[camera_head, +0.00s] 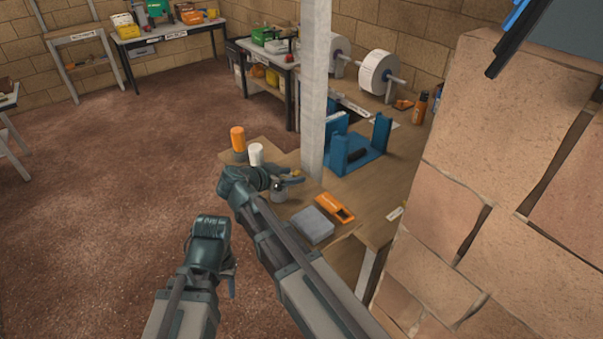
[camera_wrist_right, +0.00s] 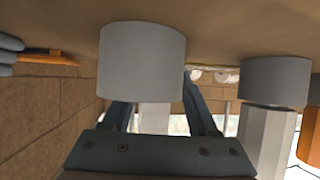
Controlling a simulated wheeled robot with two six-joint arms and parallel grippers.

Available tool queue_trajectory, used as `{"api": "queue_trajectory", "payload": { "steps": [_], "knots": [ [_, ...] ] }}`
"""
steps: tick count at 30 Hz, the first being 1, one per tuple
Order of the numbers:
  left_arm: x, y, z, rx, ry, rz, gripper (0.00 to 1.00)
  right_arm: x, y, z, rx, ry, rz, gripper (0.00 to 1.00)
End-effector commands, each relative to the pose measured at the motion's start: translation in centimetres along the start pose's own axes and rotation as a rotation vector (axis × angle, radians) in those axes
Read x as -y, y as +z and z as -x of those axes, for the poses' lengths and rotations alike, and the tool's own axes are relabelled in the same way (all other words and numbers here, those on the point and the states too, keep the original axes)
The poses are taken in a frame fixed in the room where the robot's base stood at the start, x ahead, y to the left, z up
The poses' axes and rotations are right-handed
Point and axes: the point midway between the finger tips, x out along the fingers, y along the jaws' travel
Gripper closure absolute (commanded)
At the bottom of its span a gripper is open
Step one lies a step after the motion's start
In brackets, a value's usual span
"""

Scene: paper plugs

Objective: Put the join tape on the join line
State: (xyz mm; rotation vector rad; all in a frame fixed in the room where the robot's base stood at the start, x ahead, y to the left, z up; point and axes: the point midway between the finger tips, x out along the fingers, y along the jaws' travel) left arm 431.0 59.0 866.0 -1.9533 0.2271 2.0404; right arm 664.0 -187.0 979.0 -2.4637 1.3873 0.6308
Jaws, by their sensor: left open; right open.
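I cannot single out the join tape or the join line in these frames. My right gripper (camera_head: 291,181) is over the front of the wooden bench, close to a small grey item (camera_head: 279,190). In the right wrist view its two dark fingers (camera_wrist_right: 160,112) are spread apart. A plain grey cylinder (camera_wrist_right: 141,63) fills the view in front of them, with a pale part (camera_wrist_right: 155,118) behind it between the fingers. I cannot tell whether a finger touches it. My left gripper (camera_head: 231,286) hangs low over the floor, left of the bench, with nothing seen in it.
An orange-topped container (camera_head: 238,139) and a white-topped one (camera_head: 256,154) stand at the bench's left edge. A grey block (camera_head: 313,225), an orange tool (camera_head: 335,207), a blue stand (camera_head: 360,159) and a white roll (camera_head: 378,73) also occupy the bench. A post (camera_head: 315,90) rises there.

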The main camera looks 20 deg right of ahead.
Motion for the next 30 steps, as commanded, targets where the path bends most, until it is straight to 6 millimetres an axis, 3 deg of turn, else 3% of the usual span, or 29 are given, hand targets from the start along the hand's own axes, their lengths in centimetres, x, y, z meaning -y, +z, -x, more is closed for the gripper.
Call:
{"api": "queue_trajectory", "payload": {
  "steps": [8,18,19,30],
  "knots": [
    [-0.02,0.01,-0.28,0.000,0.000,0.000,0.52,0.16,0.37,0.09,0.000,0.000,0.000,0.40],
    [-0.02,0.00,-0.28,0.000,0.000,0.000,0.52,0.15,0.36,0.07,0.000,0.000,0.000,0.98],
    [-0.02,0.00,-0.28,0.000,0.000,0.000,0.52,0.14,0.36,0.06,0.000,0.000,0.000,1.00],
    [-0.02,0.00,-0.27,0.000,0.000,0.000,0.52,0.15,0.34,0.06,0.000,0.000,0.000,1.00]
  ]
}}
